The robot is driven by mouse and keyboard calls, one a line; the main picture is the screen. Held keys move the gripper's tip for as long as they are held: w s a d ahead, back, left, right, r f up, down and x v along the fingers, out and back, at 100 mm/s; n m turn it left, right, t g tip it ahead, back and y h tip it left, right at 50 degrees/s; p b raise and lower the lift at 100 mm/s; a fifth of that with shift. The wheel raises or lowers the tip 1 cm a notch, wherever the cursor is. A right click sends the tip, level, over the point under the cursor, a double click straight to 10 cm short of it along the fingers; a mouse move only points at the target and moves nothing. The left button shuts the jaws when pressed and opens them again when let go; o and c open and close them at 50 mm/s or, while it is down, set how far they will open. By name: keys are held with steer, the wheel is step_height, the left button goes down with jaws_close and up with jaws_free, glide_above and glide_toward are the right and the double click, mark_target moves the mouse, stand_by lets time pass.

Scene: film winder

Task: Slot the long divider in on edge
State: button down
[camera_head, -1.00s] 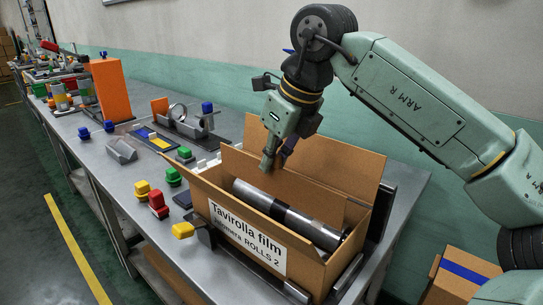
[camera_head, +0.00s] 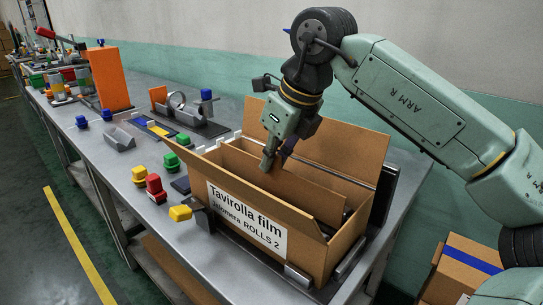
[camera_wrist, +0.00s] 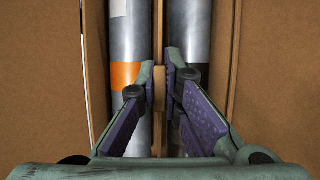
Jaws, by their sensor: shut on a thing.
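The long divider (camera_head: 300,193) is a thin brown cardboard panel standing on edge lengthwise inside the open carton (camera_head: 308,262). My gripper (camera_head: 270,160) points down over the carton and is shut on the divider's upper edge. In the wrist view, the divider (camera_wrist: 159,25) runs as a narrow strip between two grey film rolls, a left one with an orange band (camera_wrist: 127,75) and a right one with a black band (camera_wrist: 190,35). My fingertips (camera_wrist: 160,75) close on it from both sides. The divider's lower edge is hidden, so its depth cannot be told.
The carton's flaps stand open around it. Metal guides (camera_head: 350,255) hold it on the grey bench. Yellow (camera_head: 180,213), red (camera_head: 155,188) and green (camera_head: 171,161) pieces lie left of it. Another carton (camera_head: 465,265) stands at lower right.

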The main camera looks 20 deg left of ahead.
mark_target(272, 181)
steer(key=shift+f+b, duration=1.7)
steer(key=shift+f, duration=0.85)
steer(key=c, duration=1.7)
jaws_free()
steer(key=shift+o, duration=0.5)
steer(key=o, duration=0.5)
steer(key=shift+r+p, duration=2.85)
steer(key=shift+r, duration=0.65)
